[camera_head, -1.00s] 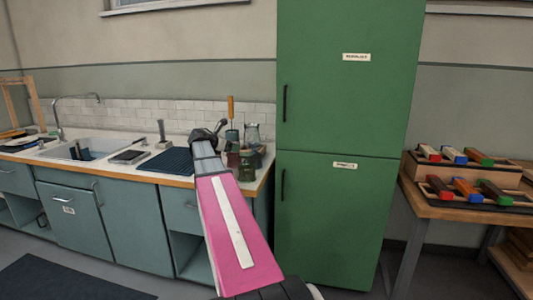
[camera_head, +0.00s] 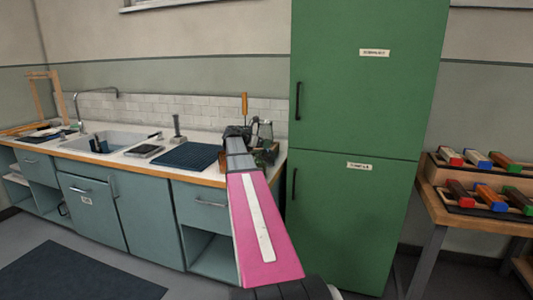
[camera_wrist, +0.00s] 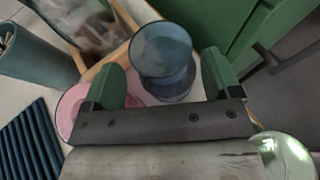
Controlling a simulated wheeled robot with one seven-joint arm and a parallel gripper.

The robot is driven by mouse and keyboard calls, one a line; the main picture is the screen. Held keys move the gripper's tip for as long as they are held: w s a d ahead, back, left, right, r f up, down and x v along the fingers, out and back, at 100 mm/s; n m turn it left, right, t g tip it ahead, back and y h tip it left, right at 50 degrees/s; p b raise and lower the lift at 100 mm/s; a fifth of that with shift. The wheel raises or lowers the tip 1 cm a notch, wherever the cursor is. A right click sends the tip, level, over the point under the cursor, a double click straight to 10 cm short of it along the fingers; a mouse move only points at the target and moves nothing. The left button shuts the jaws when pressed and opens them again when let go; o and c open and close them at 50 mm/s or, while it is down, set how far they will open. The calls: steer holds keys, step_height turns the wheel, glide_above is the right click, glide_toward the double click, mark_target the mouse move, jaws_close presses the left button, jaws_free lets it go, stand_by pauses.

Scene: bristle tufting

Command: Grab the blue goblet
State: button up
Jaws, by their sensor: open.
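The blue goblet (camera_wrist: 162,48) is a translucent blue glass at the upper middle of the wrist view, with a round bowl and a wider foot below it in the picture. My gripper (camera_wrist: 161,64) is open. Its two green fingers lie left and right of the goblet, with visible gaps and no clear contact. In the head view my gripper (camera_head: 238,133) is over the right end of the counter, near the green cabinet. There it hides much of the glassware, and I cannot make out the goblet.
A pink glass (camera_wrist: 70,112) is close by my left finger, and a green glass (camera_wrist: 287,157) is at lower right. A teal container (camera_wrist: 35,52) and a clear jar (camera_wrist: 98,28) stand behind. The tall green cabinet (camera_head: 355,120) bounds the counter (camera_head: 130,163) on the right.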

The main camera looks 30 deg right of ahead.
steer(key=x, duration=0.4)
steer(key=shift+d+f, duration=0.1)
steer(key=shift+d, duration=0.05)
steer(key=c, duration=0.8)
steer(key=shift+c, duration=0.2)
